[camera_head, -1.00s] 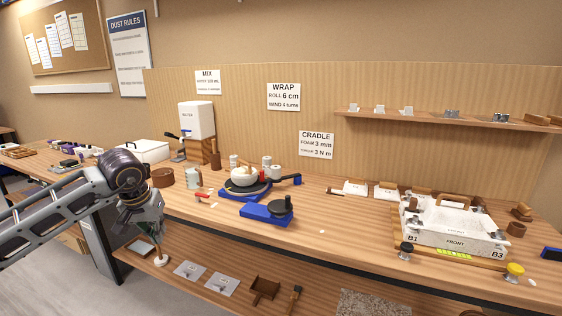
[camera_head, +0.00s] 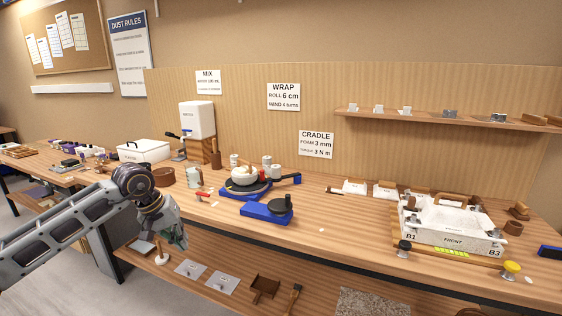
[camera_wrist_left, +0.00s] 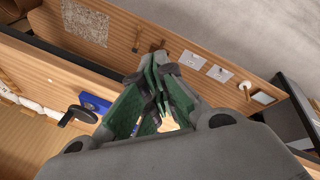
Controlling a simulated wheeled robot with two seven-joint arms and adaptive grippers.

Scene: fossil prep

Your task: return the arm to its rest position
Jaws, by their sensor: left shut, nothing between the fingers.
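My left arm comes in from the left in the head view. Its gripper (camera_head: 178,238) hangs pointing down in front of the workbench's front edge (camera_head: 300,238), above the lower shelf and clear of the bench top. In the left wrist view the green-padded fingers (camera_wrist_left: 155,95) are closed together with nothing seen held between them. My right gripper is not in either view.
The bench holds a blue turntable base (camera_head: 240,192) with a white bowl (camera_head: 245,176), a second blue stand (camera_head: 267,210) and a white cradle box (camera_head: 455,229). Small plates (camera_head: 222,283), a scoop (camera_head: 264,287) and a hammer (camera_head: 295,292) lie on the lower shelf.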

